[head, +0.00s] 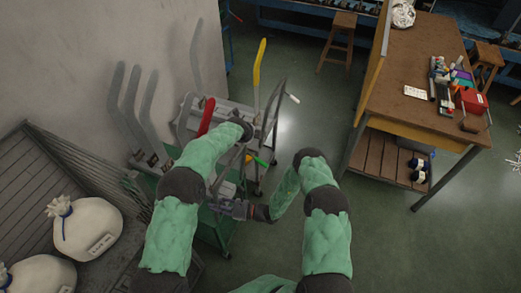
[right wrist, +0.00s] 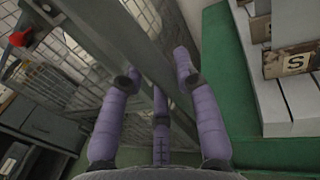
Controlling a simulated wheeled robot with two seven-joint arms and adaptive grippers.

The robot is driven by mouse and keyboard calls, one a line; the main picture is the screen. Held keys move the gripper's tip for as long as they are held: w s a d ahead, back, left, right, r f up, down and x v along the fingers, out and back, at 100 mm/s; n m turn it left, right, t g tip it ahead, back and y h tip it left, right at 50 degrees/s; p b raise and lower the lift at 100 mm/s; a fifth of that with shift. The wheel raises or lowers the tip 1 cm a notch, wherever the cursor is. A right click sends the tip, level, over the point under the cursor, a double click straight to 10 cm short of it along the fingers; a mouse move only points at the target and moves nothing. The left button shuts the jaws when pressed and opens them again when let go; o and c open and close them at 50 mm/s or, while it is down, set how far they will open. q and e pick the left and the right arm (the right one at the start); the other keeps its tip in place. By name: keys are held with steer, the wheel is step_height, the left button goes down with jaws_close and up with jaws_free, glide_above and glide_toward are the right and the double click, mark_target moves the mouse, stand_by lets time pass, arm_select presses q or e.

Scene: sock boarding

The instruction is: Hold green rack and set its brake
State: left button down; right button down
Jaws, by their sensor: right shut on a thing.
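The green rack (head: 212,232) stands low at the left of centre, partly behind my arms; its green deck (right wrist: 228,70) fills the right of the right wrist view. Grey boards (head: 130,95) stand upright on it. My right gripper (head: 238,208) is at the rack's near right side. In the right wrist view, its purple fingers (right wrist: 157,84) are shut around a slanted grey bar (right wrist: 112,38). My left arm reaches over the rack, and its gripper is too hidden to read. I cannot make out the brake.
A second grey rack with a yellow board (head: 259,72) and a red part (head: 207,117) stands behind. A wire-sided cart with white sacks (head: 88,228) is at the left. A wooden workbench (head: 405,75) is at the right. Green floor (head: 400,240) is clear at lower right.

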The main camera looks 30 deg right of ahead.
steer(key=c, duration=0.8)
jaws_free()
steer(key=shift+c, duration=0.2)
steer(key=shift+d, duration=0.1)
